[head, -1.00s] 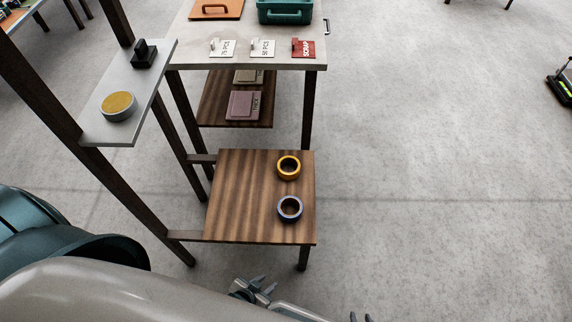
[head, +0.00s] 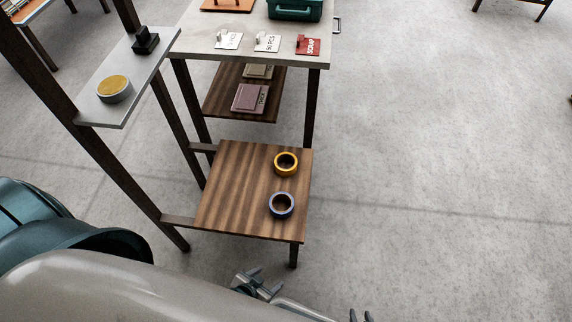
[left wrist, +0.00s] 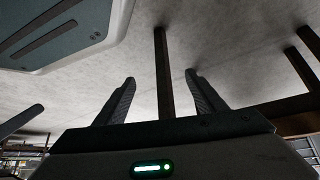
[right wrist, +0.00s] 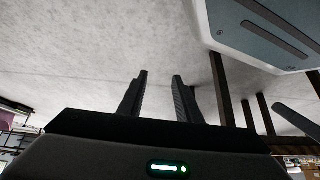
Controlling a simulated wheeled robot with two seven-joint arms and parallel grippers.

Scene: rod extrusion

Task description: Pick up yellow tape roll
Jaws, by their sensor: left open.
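The yellow tape roll (head: 286,172) lies flat on the low wooden shelf (head: 232,200), towards its right edge in the head view. A blue-purple tape roll (head: 281,214) lies in front of it, apart from it. My left gripper (head: 262,276) is below the shelf in the head view, open and empty, clear of both rolls. It also shows in the left wrist view (left wrist: 160,98), fingers apart. My right gripper (head: 361,316) just enters at the bottom edge; in the right wrist view (right wrist: 160,92) its fingers are apart with nothing between them.
A grey side shelf (head: 100,112) holds a round yellow-topped tin (head: 114,88) and a black stand (head: 146,42). A workbench (head: 212,46) with cards and a green box (head: 295,10) stands at the back. Dark posts flank the shelf's left. The floor to the right is clear.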

